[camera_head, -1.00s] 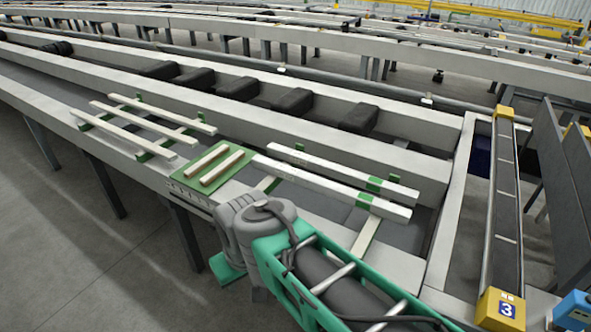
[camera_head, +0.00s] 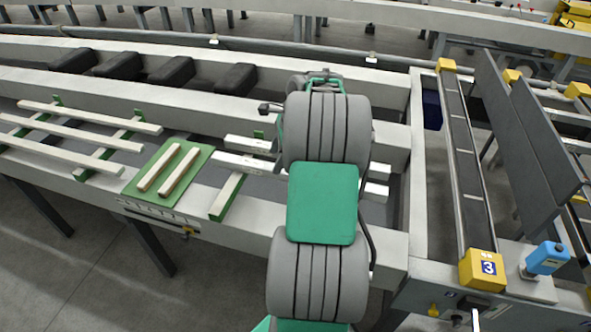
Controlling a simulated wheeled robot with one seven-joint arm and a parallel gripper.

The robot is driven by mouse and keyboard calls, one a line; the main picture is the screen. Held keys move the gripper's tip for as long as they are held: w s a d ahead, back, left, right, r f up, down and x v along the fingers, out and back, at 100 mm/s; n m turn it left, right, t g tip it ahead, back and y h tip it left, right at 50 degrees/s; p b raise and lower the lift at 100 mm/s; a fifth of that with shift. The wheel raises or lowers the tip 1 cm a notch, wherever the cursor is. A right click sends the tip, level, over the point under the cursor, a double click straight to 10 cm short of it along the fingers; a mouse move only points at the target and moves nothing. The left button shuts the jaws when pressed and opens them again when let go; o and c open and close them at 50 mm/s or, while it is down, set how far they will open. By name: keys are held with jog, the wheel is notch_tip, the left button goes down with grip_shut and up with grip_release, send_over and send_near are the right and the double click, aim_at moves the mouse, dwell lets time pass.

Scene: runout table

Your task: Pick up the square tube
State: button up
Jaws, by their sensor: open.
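Two long pale square tubes lie side by side on the runout table, the far one (camera_head: 248,143) and the near one (camera_head: 240,163). My arm crosses over both and hides their middle parts; their right ends show past it. They rest on crossbars with green pads, one crossbar (camera_head: 227,195) showing left of the arm. Two short pale bars (camera_head: 180,171) lie on a green board (camera_head: 152,165) further left. My gripper is hidden behind my arm's forward links, so its place relative to the tubes does not show.
Several long pale bars (camera_head: 80,133) lie on green-marked supports at the left. Black blocks (camera_head: 172,71) sit in the channel behind. A conveyor strip (camera_head: 462,150) with yellow ends and a blue device (camera_head: 546,258) stand at the right. The grey floor (camera_head: 60,285) is clear at front left.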

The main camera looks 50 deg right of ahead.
jog(key=s+d+f+m, duration=0.1)
jog(key=d, duration=0.1)
jog(key=s+d+f+m, duration=0.1)
jog(key=d+m, duration=0.1)
jog(key=d, duration=0.1)
jog(key=s+d+f+m, duration=0.1)
jog(key=d+m, duration=0.1)
jog(key=d, duration=0.1)
jog(key=shift+s+f, duration=0.25)
jog(key=shift+s, duration=0.1)
jog(key=x, duration=0.4)
jog(key=p+x, duration=0.1)
jog(key=x, duration=0.2)
jog(key=shift+a, duration=0.3)
jog(key=shift+c, duration=0.4)
grip_shut()
jog(key=shift+w+r, duration=0.1)
